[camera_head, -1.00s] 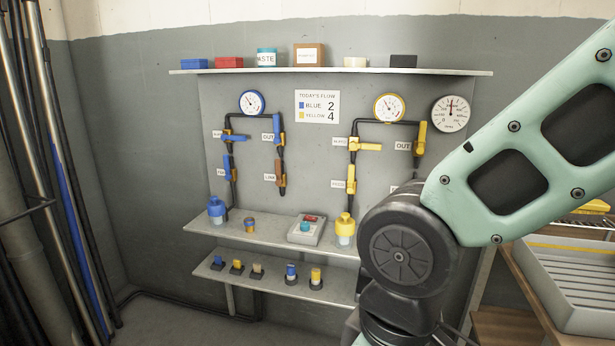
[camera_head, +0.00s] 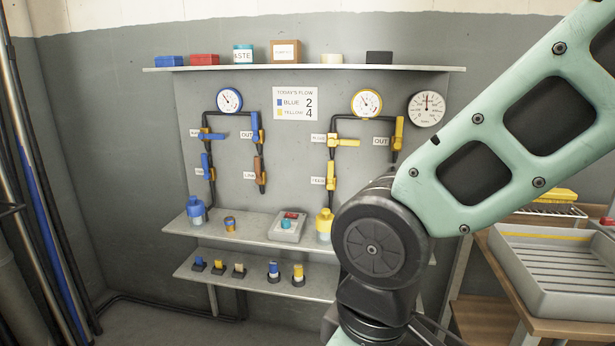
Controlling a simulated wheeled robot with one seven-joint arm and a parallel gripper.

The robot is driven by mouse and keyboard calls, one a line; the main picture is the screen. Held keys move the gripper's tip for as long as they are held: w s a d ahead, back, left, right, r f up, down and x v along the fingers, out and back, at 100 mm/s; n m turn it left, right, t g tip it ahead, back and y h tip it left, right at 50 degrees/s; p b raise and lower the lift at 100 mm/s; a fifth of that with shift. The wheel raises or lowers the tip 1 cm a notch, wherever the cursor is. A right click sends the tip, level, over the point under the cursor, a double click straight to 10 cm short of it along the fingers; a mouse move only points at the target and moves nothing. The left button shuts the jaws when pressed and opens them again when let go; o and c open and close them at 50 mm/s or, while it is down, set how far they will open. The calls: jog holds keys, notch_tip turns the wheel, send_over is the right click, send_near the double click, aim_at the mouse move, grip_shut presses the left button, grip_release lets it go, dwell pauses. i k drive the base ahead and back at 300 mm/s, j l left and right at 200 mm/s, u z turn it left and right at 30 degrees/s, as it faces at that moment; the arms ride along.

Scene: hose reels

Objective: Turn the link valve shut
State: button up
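The link valve appears to be the brown-orange valve (camera_head: 259,169) on the lower part of the blue side's right-hand pipe. A small tag (camera_head: 249,176) beside it seems to read LINK, though the print is tiny. Its handle looks upright, in line with the pipe. Above it on the same pipe is a blue valve (camera_head: 255,127) by the OUT tag, its handle also upright. My gripper is out of view; only my arm links show, at the right. My arm hides the lower part of the yellow side's right-hand pipe.
Left blue valves (camera_head: 205,135) and yellow valves (camera_head: 343,141) share the panel. A lower shelf (camera_head: 178,225) holds a blue bottle (camera_head: 196,210), a yellow-capped bottle (camera_head: 324,226) and a button box (camera_head: 288,228). Poles (camera_head: 40,200) stand left; a grey tray (camera_head: 555,290) sits right.

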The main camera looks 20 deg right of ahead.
aim_at(256, 161)
jog(key=i+j+z, duration=0.45)
jog(key=i+j, duration=0.25)
jog(key=i+j+z, duration=0.5)
jog(key=i+j, duration=0.3)
jog(key=j, duration=0.2)
